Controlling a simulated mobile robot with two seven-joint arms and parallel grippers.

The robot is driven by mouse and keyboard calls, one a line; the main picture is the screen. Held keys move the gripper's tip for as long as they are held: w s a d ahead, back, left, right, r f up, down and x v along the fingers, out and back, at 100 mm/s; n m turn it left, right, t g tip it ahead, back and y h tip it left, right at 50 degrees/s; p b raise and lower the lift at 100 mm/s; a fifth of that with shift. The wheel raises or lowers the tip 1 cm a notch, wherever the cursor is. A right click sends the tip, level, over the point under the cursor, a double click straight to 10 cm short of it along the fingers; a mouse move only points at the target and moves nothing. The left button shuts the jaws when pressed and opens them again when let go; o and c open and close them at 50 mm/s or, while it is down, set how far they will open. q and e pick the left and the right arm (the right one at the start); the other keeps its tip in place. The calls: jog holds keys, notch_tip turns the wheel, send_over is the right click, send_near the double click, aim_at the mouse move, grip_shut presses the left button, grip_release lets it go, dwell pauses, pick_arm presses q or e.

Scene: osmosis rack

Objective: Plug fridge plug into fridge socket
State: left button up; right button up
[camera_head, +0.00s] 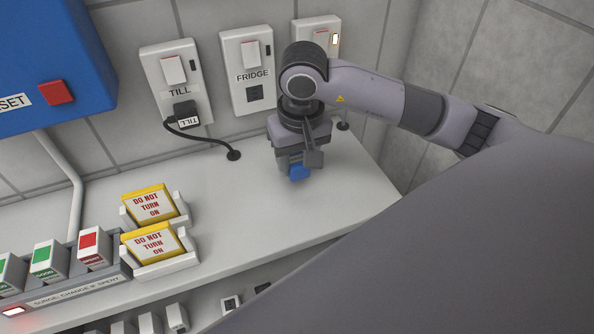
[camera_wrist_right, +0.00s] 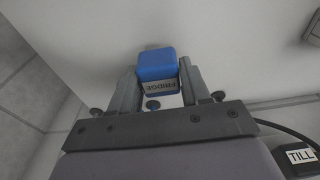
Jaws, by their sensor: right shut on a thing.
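The fridge plug (camera_wrist_right: 158,68) is blue with a label reading FRIDGE. My right gripper (camera_wrist_right: 158,88) is shut on it, with a finger on each side. In the head view the blue plug (camera_head: 299,173) shows below the right gripper (camera_head: 297,160), over the worktop and in front of the wall. The fridge socket (camera_head: 255,93) is on the wall plate labelled FRIDGE, up and left of the gripper. No plug is in it, and its switch sits above the label. The plug's pins and cord are not clearly visible. My left gripper is not in view.
The TILL socket plate (camera_head: 160,62) holds a black TILL plug (camera_head: 185,113) whose cord runs to a worktop grommet. A third plate (camera_head: 301,30) is partly behind my arm. DO NOT TURN ON cards (camera_head: 149,205) and a rack (camera_head: 85,290) stand left. The worktop (camera_head: 240,200) is clear below the fridge socket.

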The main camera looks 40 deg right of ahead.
notch_tip(320, 180, up, 16)
jog(key=p, duration=0.1)
jog(key=shift+f, duration=0.1)
dwell(0.4)
jog(key=n, duration=0.3)
send_near(297, 159)
jog(key=w+a+f, duration=0.1)
jog(key=a+f, duration=0.3)
jog(key=f, duration=0.3)
jog(key=shift+w+a+f+p, duration=0.1)
jog(key=shift+a+f+p, duration=0.1)
jog(key=shift+p, duration=0.2)
jog(key=s+a+r+n, duration=0.1)
jog(key=a+r+n, duration=0.3)
jog(key=a, duration=0.3)
jog(key=s+a+r+n+y, duration=0.1)
jog(key=a+r+n, duration=0.2)
jog(key=a+r, duration=0.2)
jog(key=shift+a+n, duration=0.4)
jog(key=shift+a, duration=0.85)
jog(key=shift+r, duration=0.1)
jog(key=shift+w+a+f+n+g+y, duration=0.15)
jog(key=shift+w+a+f+n, duration=0.15)
jog(key=shift+a+f+n, duration=0.45)
jog(key=shift+w+a+f+n+g+y, duration=0.1)
jog(key=shift+w+a+f+n, duration=0.15)
jog(key=shift+a+f+n, duration=0.55)
jog(key=shift+w+a+f+n+g+y, duration=0.15)
jog(key=shift+w+a+f+n, duration=0.15)
jog(key=shift+a+f+n, duration=0.45)
